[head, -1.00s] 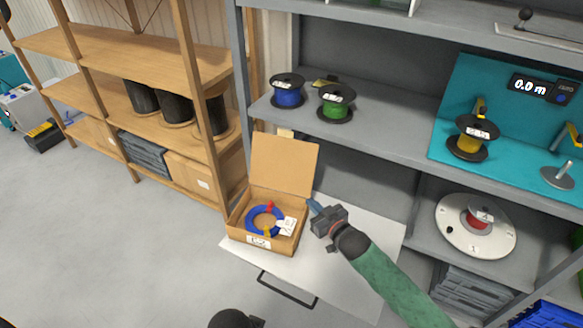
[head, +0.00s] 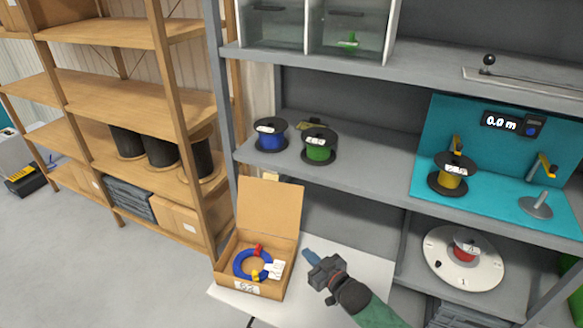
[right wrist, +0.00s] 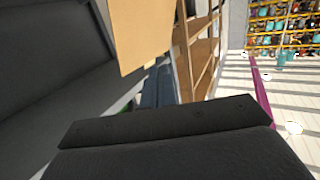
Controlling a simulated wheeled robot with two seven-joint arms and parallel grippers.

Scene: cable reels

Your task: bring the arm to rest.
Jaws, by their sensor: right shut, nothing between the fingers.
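My right gripper (head: 312,262) is shut and empty. It hangs just to the right of an open cardboard box (head: 222,270), over the white pull-out surface (head: 370,262). The box holds a coil of blue cable (head: 239,266) with a red tie, a yellow tie and a white tag. In the right wrist view my gripper (right wrist: 158,88) shows as blue-grey fingers, partly hidden, with the cardboard lid (right wrist: 145,35) above. My left gripper is not in view.
A grey shelf holds a blue reel (head: 270,139) and a green reel (head: 319,150). A yellow reel (head: 449,183) stands by a teal panel with a display (head: 513,123). A red reel (head: 465,250) sits on a white disc below. Wooden shelving (head: 125,98) stands at left.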

